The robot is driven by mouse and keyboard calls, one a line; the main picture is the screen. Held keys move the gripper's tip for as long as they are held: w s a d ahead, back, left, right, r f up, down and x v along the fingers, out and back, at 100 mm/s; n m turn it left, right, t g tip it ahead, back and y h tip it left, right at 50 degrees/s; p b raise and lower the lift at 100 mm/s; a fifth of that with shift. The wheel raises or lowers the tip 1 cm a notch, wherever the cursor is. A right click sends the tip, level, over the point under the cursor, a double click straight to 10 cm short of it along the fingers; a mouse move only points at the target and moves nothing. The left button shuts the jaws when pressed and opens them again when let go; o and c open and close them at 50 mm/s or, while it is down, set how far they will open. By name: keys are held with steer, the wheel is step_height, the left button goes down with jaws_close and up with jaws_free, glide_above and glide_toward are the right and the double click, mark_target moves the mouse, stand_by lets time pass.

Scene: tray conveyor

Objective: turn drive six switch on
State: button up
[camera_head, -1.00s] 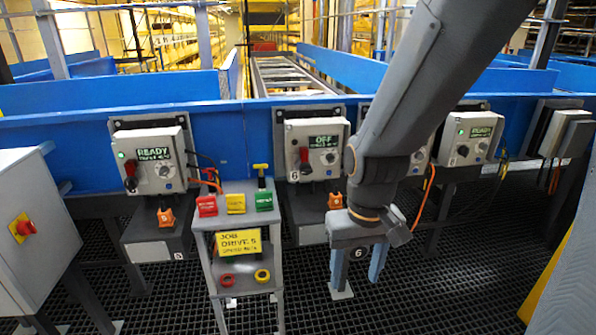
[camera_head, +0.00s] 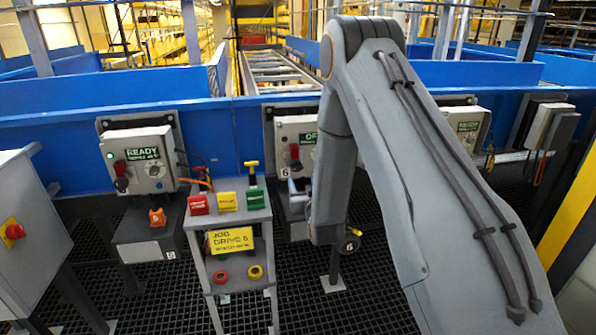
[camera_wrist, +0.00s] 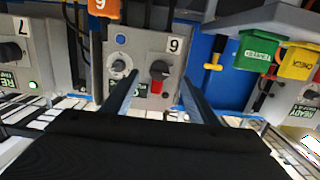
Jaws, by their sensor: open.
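The drive six box (camera_head: 285,127) is grey, on the blue conveyor side, partly hidden behind my arm in the head view. Its display is mostly covered. In the wrist view the box (camera_wrist: 145,48) appears upside down with a "6" label.
Drive five box (camera_head: 139,158) at left shows READY with a green light. A stand (camera_head: 233,238) with red, yellow and green tags and a yellow job card is left of drive six. A grey cabinet (camera_head: 40,240) is far left. Another READY box (camera_head: 468,123) is right.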

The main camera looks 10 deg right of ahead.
mark_target(297, 170)
steer(key=shift+t, duration=0.4)
steer(key=shift+w+p, duration=0.6)
steer(key=shift+w, duration=3.35)
steer(key=c, duration=1.1)
